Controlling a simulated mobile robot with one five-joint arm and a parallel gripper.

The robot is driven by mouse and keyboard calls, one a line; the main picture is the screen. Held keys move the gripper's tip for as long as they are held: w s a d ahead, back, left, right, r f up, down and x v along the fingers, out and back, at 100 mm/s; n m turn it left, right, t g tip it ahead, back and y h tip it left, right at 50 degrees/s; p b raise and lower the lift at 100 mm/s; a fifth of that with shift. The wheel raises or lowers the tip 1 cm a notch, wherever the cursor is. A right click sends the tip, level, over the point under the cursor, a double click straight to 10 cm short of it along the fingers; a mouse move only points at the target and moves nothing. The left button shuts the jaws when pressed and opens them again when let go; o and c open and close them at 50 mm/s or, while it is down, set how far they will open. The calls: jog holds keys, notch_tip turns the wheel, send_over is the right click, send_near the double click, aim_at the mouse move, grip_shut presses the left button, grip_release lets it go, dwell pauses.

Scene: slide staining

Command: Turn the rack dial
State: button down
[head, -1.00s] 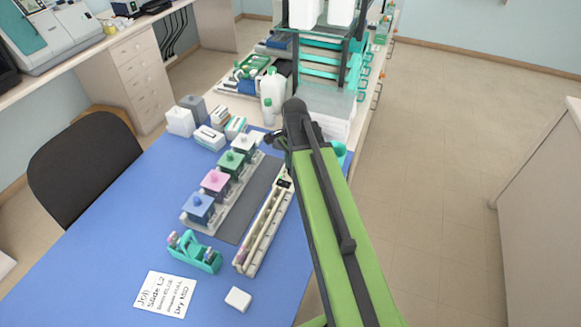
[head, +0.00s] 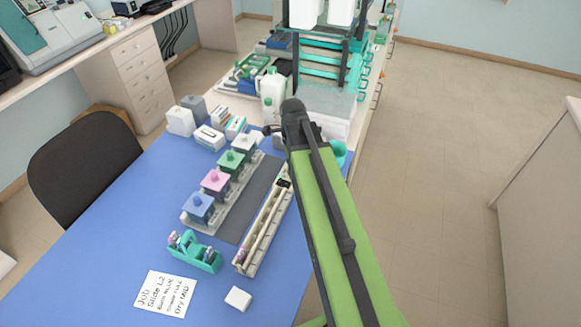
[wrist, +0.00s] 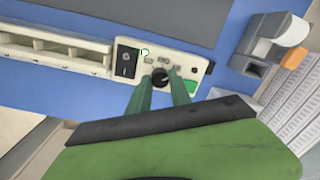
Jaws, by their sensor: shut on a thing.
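The rack is a long cream tray (head: 262,222) with open compartments, lying along the right side of the blue mat. Its end panel shows in the wrist view (wrist: 190,68), with a black switch (wrist: 126,62), small marks and a green patch. The round black dial (wrist: 161,76) sits on this panel. My gripper (wrist: 162,84) has its two green fingers closed on either side of the dial, and their tips partly hide it. In the head view my arm covers most of the gripper, and I cannot make out the dial there.
Staining jars with blue, pink, green and white lids (head: 215,181) stand left of the rack. A teal slide holder (head: 195,252), a note card (head: 166,294) and a white block (head: 238,298) lie at the near end. Bottles and a shelf stand behind.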

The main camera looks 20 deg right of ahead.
jog(key=c, duration=1.2)
grip_release()
jog(key=r+p, duration=1.1)
jog(key=s+r+p, duration=0.1)
jog(key=r+p, duration=0.5)
jog(key=shift+a+r, duration=0.1)
jog(key=shift+r, duration=0.15)
jog(key=shift+f, duration=0.1)
